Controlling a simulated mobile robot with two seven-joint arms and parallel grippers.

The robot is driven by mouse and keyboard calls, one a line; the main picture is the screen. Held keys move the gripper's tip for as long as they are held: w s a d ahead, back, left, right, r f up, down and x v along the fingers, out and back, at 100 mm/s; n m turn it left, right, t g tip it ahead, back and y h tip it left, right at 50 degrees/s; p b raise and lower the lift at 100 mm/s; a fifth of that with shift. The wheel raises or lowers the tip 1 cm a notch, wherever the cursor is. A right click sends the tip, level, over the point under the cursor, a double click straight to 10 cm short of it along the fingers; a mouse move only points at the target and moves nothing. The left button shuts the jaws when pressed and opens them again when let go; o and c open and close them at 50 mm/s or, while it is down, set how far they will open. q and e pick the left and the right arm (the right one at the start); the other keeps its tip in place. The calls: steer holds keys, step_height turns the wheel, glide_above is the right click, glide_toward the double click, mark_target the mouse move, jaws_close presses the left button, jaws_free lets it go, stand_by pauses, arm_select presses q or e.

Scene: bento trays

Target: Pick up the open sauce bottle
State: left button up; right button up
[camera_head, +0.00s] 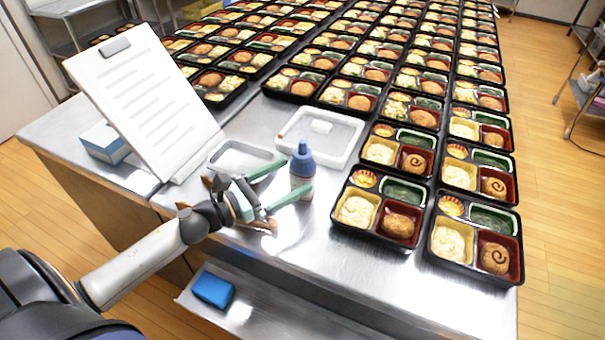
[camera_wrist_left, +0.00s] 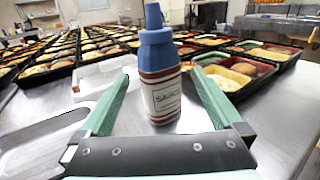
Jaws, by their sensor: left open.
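The sauce bottle (camera_head: 302,172) has a blue nozzle top, a brown and blue body and a white label. It stands upright on the steel table near its front edge. In the left wrist view the bottle (camera_wrist_left: 160,75) stands ahead, between the two green fingers and apart from both. My left gripper (camera_head: 280,183) is open, its fingers pointing at the bottle from the left. The left gripper also shows in the wrist view (camera_wrist_left: 158,95). My right gripper is in neither view.
A white tray (camera_head: 350,159) lies behind the bottle, and a metal tray (camera_head: 228,150) lies behind the gripper. A clipboard sheet (camera_head: 150,105) stands at left beside a tissue box (camera_head: 104,143). Bento trays (camera_head: 337,225) fill the right and back. A blue sponge (camera_head: 213,289) lies on the lower shelf.

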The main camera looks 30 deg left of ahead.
mark_target(293, 175)
arm_select(q)
steer(key=shift+p+x, duration=0.35)
steer(key=shift+x, duration=1.6)
steer(key=c, duration=0.7)
steer(key=shift+c, duration=0.5)
steer(key=shift+a+r, duration=0.1)
